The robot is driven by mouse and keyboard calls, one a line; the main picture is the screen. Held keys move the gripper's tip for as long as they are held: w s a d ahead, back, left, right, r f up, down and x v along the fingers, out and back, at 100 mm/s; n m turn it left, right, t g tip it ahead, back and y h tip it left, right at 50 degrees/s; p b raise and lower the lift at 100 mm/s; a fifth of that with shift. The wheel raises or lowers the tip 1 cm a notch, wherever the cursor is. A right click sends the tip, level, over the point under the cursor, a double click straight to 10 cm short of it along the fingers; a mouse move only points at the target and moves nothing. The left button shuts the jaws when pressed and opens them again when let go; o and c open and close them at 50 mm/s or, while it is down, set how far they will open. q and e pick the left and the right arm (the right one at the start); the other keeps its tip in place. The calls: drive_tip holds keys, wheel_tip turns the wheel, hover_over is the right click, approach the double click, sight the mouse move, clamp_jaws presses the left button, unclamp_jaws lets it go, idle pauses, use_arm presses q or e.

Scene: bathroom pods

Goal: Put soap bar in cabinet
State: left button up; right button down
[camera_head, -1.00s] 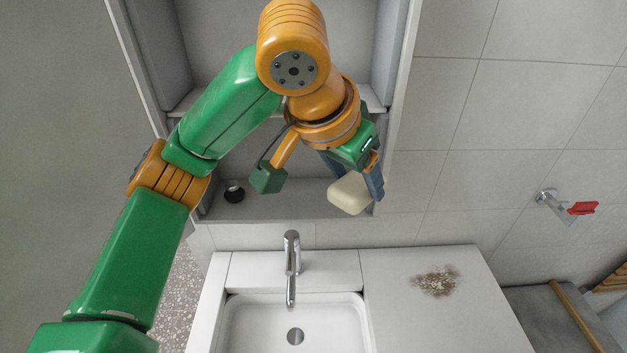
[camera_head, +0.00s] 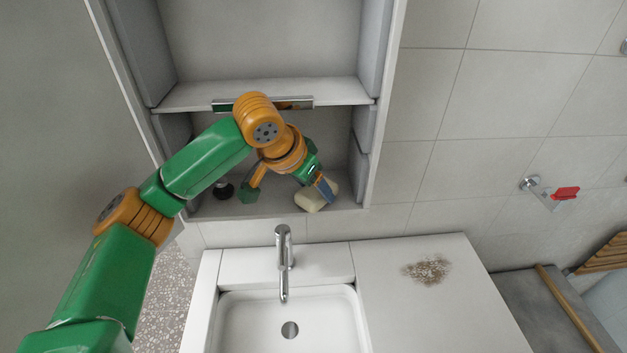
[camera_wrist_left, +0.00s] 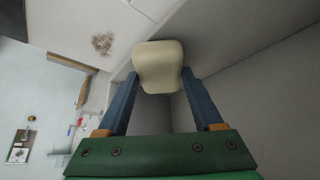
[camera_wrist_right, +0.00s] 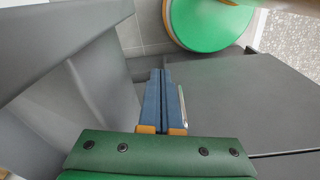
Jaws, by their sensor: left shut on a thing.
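The pale cream soap bar (camera_head: 310,201) is at the lower compartment of the open wall cabinet (camera_head: 275,95), near its right side and front edge. My left gripper (camera_head: 322,191) is shut on it. In the left wrist view the soap bar (camera_wrist_left: 158,62) sits between the blue fingertips. In the head view I cannot tell whether it touches the compartment floor. My right gripper (camera_wrist_right: 163,75) is shut and empty in the right wrist view; it is not in the head view.
A small black round item (camera_head: 223,190) stands at the left of the lower compartment. A tap (camera_head: 283,255) and white basin (camera_head: 250,310) are below the cabinet. A brown stain (camera_head: 427,270) marks the counter. A red-ended wall fitting (camera_head: 565,193) is at the right.

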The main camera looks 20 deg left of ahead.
use_arm(q)
drive_tip(key=shift+f, duration=0.15)
drive_tip(key=o, duration=1.4)
drive_tip(key=shift+d, duration=0.1)
drive_tip(key=shift+r, duration=0.2)
drive_tip(key=v, duration=1.2)
